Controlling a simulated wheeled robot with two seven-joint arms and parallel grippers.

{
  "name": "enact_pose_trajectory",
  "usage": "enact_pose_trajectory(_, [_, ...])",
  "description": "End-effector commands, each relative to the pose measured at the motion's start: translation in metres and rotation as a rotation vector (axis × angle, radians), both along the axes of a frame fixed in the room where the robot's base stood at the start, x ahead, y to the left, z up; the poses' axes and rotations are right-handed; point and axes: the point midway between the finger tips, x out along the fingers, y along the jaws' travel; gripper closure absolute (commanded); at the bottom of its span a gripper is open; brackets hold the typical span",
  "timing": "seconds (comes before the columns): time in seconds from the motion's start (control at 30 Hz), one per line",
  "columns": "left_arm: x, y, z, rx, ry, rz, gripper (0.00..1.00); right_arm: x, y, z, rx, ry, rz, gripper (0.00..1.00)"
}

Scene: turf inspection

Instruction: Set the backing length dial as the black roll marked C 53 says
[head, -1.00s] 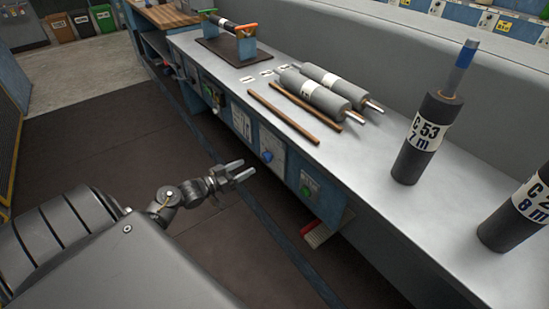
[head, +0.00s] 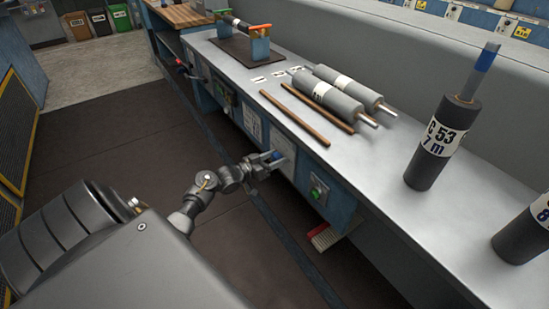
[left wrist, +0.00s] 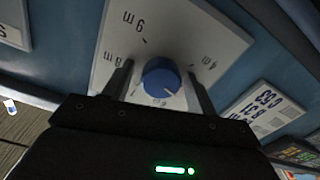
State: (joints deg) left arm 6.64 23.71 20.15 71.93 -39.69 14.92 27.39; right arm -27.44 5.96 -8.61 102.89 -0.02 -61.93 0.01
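The black roll marked C 53 (head: 428,170) stands upright on the bench, and its white label reads 7 m. The backing length dial is a blue knob (left wrist: 160,78) on a pale plate (left wrist: 190,28) on the bench front. The plate carries metre marks, turned in the left wrist view, and a white line on the knob points down and right there. My left gripper (head: 266,163) is at the dial; in the left wrist view its fingers (left wrist: 160,88) stand open on either side of the knob, with gaps visible. My right gripper is out of view.
A second black roll (head: 525,238) stands at the right edge. Grey rolls (head: 335,95) and brown rods (head: 300,112) lie on the bench (head: 390,220). A green knob (head: 316,194) sits on the bench front, right of the dial.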

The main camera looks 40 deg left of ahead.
Motion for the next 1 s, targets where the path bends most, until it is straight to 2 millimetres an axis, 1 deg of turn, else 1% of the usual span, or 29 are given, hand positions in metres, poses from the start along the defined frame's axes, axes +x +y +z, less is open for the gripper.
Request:
enact_pose_trajectory(0.03, [-0.0001, -0.0001, -0.0001, 0.0, 0.0, 0.0, 0.5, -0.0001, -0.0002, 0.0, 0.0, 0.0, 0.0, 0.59])
enact_pose_trajectory(0.3, [-0.0003, -0.0002, 0.0, 0.0, 0.0, 0.0, 0.84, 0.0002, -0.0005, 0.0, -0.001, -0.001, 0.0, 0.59])
enact_pose_trajectory(0.5, [-0.0004, -0.0003, -0.0003, 0.013, -0.004, -0.001, 0.84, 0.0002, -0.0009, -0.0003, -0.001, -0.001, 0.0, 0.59])
enact_pose_trajectory(0.67, [-0.0004, -0.0006, -0.0007, 0.065, -0.019, -0.002, 0.84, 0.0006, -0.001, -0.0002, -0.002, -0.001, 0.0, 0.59])
enact_pose_trajectory(0.87, [-0.0005, -0.0005, -0.0009, 0.195, -0.058, -0.002, 0.84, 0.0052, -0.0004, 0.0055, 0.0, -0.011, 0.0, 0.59])
enact_pose_trajectory(1.0, [-0.0009, -0.0009, -0.0016, 0.318, -0.095, -0.005, 0.84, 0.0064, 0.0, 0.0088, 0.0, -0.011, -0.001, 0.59])
